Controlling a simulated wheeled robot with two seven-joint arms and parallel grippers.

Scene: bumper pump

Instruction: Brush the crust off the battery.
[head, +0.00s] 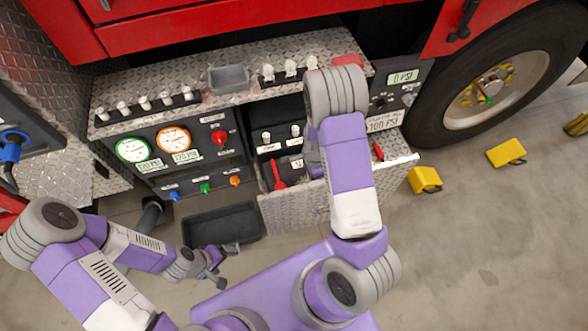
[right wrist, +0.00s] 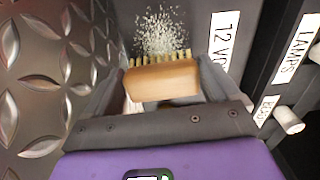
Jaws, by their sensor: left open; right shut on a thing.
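My right gripper (right wrist: 160,84) is shut on a brush, gripping its wooden block (right wrist: 172,76) between the fingers. The pale bristles point away from the gripper, close to a patch of white crumbly crust (right wrist: 162,30). The crust lies on a dark grey surface, apparently the battery (right wrist: 201,22), beside a label starting "12 VO". I cannot tell whether the bristles touch the crust. In the head view my right forearm hides the brush and most of the battery. My left gripper (head: 214,272) is open and empty, low at left, near a black tray.
The black tray (head: 222,232) lies on the floor. The open diamond-plate drawer front (head: 290,214) holds a red-handled part (head: 278,176). A gauge panel (head: 152,176) is at left. Yellow wheel chocks (head: 425,180) lie right, by the tire (head: 440,118). In the wrist view, diamond plate (right wrist: 45,60) stands close at left.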

